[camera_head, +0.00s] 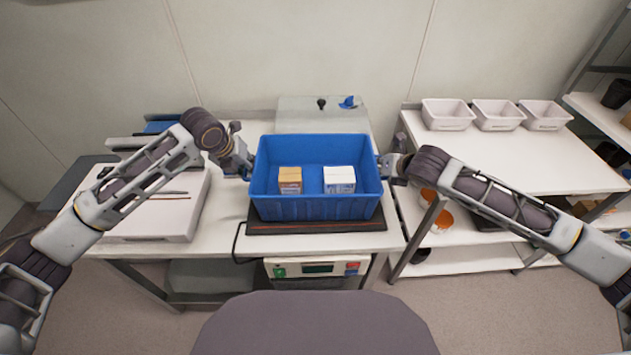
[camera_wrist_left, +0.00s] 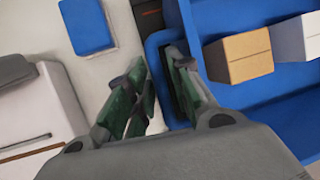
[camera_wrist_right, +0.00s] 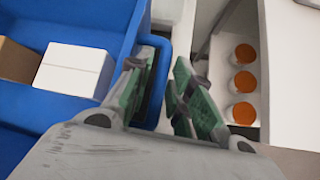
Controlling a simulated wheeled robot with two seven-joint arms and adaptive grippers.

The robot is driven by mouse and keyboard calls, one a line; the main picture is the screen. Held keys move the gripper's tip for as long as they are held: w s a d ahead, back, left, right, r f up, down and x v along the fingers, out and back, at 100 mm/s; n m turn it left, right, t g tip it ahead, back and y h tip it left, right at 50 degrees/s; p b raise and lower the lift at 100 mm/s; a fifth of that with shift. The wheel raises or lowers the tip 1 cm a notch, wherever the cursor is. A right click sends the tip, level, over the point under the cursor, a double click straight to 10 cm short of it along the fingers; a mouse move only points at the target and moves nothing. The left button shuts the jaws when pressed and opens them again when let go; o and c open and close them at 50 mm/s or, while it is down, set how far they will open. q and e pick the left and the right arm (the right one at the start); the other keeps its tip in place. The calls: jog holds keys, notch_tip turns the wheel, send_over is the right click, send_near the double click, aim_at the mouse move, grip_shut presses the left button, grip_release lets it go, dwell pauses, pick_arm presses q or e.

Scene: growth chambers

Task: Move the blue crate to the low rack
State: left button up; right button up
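The blue crate (camera_head: 315,208) stands level on a dark flat platform (camera_head: 270,228) on the middle bench. It holds a tan box (camera_head: 290,181) and a white box (camera_head: 340,180). My left gripper (camera_head: 247,172) is at the crate's left rim. In the left wrist view its fingers (camera_wrist_left: 155,75) straddle the rim, with a gap at the outer finger. My right gripper (camera_head: 383,168) is at the right rim. In the right wrist view its fingers (camera_wrist_right: 165,75) straddle that rim, also looking apart. A low white rack (camera_head: 500,160) stands to the right.
Three pale tubs (camera_head: 447,114) line the back of the rack's top; its front is bare. Orange-topped containers (camera_head: 440,219) sit on its lower shelf. A pale box-shaped device (camera_head: 150,207) is left of the crate. A grey unit (camera_head: 320,117) stands behind it.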

pick_arm(q)
grip_shut()
pick_arm(e)
grip_shut()
